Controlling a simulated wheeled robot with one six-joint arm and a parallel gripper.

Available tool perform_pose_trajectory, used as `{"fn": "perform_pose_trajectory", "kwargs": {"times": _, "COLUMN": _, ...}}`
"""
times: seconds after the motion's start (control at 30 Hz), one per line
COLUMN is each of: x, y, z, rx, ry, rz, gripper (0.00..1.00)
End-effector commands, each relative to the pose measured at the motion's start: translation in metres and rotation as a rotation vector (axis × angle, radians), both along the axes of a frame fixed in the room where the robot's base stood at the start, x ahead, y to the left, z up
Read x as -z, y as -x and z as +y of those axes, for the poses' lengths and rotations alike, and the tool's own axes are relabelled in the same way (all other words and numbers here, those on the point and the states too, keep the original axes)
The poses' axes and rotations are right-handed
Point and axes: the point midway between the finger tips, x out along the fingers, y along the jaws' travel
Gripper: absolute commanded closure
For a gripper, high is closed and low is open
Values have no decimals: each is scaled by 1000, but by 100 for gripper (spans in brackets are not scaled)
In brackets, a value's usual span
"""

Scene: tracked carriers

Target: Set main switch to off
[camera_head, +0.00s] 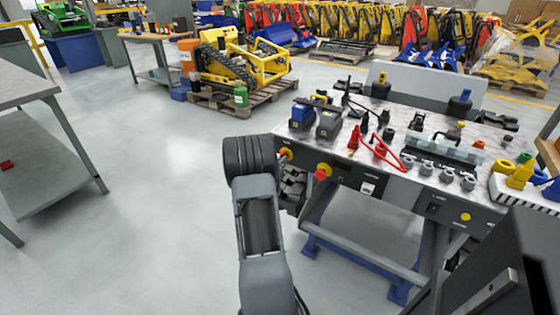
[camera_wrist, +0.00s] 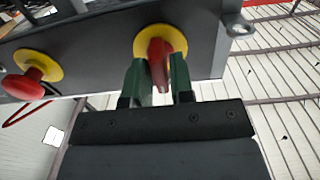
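The main switch (camera_wrist: 160,62) is a red handle on a round yellow plate, set in the dark front panel of the workbench. In the wrist view its handle stands between the two green fingertips of my gripper (camera_wrist: 158,82), with a finger close on each side. I cannot tell whether both fingers press on it. The handle looks nearly in line with the fingers. In the head view, the yellow plate of the main switch (camera_head: 287,153) shows just past my wrist. My gripper is mostly hidden there by my own arm.
A red mushroom button on a yellow plate (camera_head: 321,172) sits beside the switch; it also shows in the wrist view (camera_wrist: 27,82). The workbench top (camera_head: 335,150) carries batteries, red cables and several fittings. Open grey floor lies left of my arm, with a grey table (camera_head: 60,150) beyond.

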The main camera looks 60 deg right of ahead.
Motion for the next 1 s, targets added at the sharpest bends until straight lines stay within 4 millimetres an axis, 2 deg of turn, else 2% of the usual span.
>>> {"fn": "perform_pose_trajectory", "kwargs": {"times": 0.03, "x": 0, "y": 0, "z": 0, "rx": 0, "ry": 0, "rz": 0, "gripper": 73}}
{"fn": "perform_pose_trajectory", "kwargs": {"times": 0.17, "x": 0, "y": 0, "z": 0, "rx": 0, "ry": 1, "rz": -1, "gripper": 62}}
{"fn": "perform_pose_trajectory", "kwargs": {"times": 0.47, "x": -1, "y": -1, "z": 4, "rx": -1, "ry": 1, "rz": -1, "gripper": 62}}
{"fn": "perform_pose_trajectory", "kwargs": {"times": 0.63, "x": -2, "y": -1, "z": 27, "rx": -3, "ry": 0, "rz": 1, "gripper": 62}}
{"fn": "perform_pose_trajectory", "kwargs": {"times": 1.0, "x": -1, "y": -2, "z": 101, "rx": -4, "ry": 0, "rz": 1, "gripper": 62}}
